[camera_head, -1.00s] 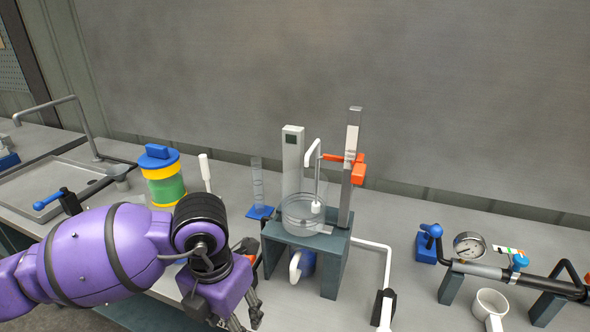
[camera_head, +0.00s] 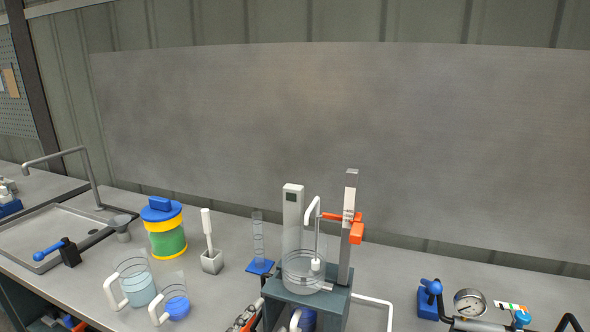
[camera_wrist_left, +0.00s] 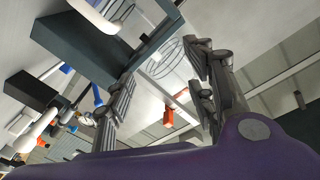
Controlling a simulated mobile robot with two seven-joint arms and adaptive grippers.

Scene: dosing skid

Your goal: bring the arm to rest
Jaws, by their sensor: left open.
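My left gripper (camera_wrist_left: 160,90) shows in the left wrist view with its two fingers spread apart and nothing between them. In the head view, the purple arm is out of sight; a small dark jointed part at the bottom edge may be its fingers, but I cannot tell. Beyond the fingers, the wrist view shows a dark stand (camera_wrist_left: 75,50) and an orange part (camera_wrist_left: 168,118). My right gripper is in neither view.
The dark stand carries a clear vessel (camera_head: 303,272) beside a post with an orange clamp (camera_head: 356,232). Two handled jugs (camera_head: 135,284) (camera_head: 176,302), a yellow-green jar (camera_head: 167,240) and a sink (camera_head: 50,228) are at left. A gauge (camera_head: 468,303) is at right.

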